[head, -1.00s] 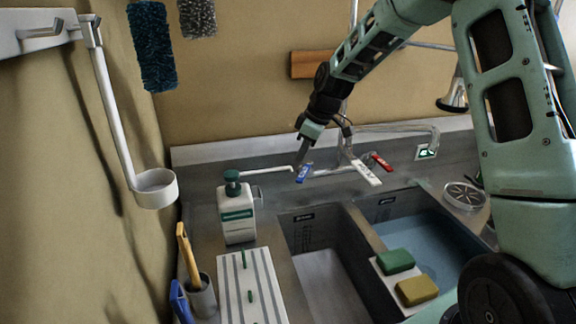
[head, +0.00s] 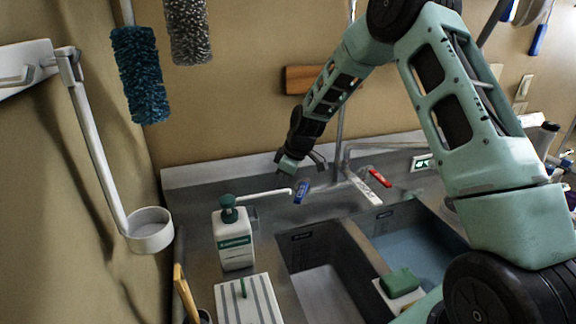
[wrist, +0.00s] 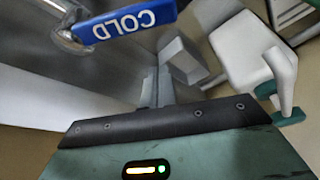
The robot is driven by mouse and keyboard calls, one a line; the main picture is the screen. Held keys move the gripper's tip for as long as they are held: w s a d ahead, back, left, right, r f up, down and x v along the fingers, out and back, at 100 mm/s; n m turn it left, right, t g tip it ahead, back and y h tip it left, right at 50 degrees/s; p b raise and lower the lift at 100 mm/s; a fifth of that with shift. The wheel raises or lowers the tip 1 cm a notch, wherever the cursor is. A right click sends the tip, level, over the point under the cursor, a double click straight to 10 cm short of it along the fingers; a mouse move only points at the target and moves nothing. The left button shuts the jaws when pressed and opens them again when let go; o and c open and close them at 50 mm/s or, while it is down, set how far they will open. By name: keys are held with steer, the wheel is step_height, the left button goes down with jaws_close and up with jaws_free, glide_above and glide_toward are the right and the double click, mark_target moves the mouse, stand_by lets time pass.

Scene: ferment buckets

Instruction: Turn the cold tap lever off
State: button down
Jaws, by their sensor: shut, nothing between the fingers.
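The cold tap lever (head: 301,191) is a short blue handle at the left end of the tap on the back of the sink. In the wrist view the lever (wrist: 125,20) shows close up at the upper left, with COLD on it upside down. My gripper (head: 283,172) is beside and a little left of the lever in the head view. In the wrist view my gripper (wrist: 178,62) is shut and empty, its grey fingertips to the right of the lever with a visible gap in the picture. The exact depth between them is unclear.
A soap bottle (head: 234,242) with a green pump stands in front left. The sink's left basin (head: 325,285) is empty; the right basin holds water (head: 420,245).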

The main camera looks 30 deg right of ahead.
mark_target(299, 196)
steer(key=shift+s+d+f+p, duration=1.15)
steer(key=shift+f+p, duration=0.1)
steer(key=shift+p, duration=0.25)
steer(key=n+b, duration=0.1)
steer(key=s+d+n+b, duration=0.1)
steer(key=shift+s+d+f+n+g+y+b, duration=0.1)
steer(key=shift+s+d+n+g+y+b, duration=0.1)
steer(key=shift+s+n+g+y+b, duration=0.15)
steer(key=shift+s+d+n+g+y, duration=0.1)
steer(key=shift+s+d+n+g, duration=0.2)
steer(key=shift+n, duration=0.45)
steer(key=shift+s+d+n+g+y, duration=0.15)
steer(key=shift+s+d+n, duration=0.1)
steer(key=shift+d+n, duration=0.4)
steer(key=shift+s+d+n+g, duration=0.2)
steer(key=shift+s+d+n, duration=0.1)
steer(key=shift+n, duration=0.55)
steer(key=shift+b, duration=0.3)
